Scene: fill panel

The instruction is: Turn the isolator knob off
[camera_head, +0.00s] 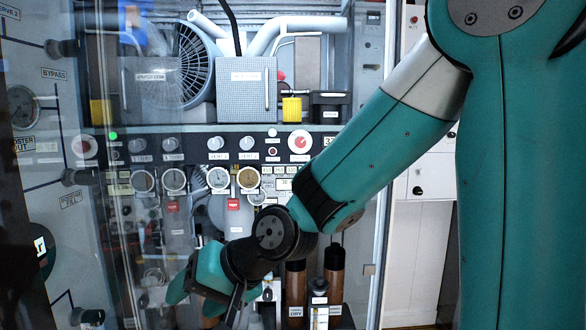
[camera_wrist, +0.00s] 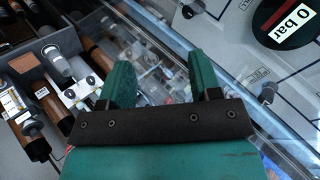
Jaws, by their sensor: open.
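A red round knob on a white disc (camera_head: 300,141) sits at the right of the dark control strip; it is the likeliest isolator knob, but I cannot read its label or tell its setting. A similar red-and-white disc (camera_head: 84,147) shows at the left, seemingly a reflection in glass. My gripper (camera_head: 197,290) is low in front of the cabinet, below and left of the red knob and well apart from it. In the wrist view my gripper (camera_wrist: 165,75) has its two teal fingers apart, with nothing between them. The red knob is not visible there.
Pale knobs (camera_head: 215,143) and round gauges (camera_head: 248,178) line the strip. A clear glass pane (camera_wrist: 240,125) lies close beyond my fingers. A grey panel with a "0 bar" display (camera_wrist: 287,25) is at the side.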

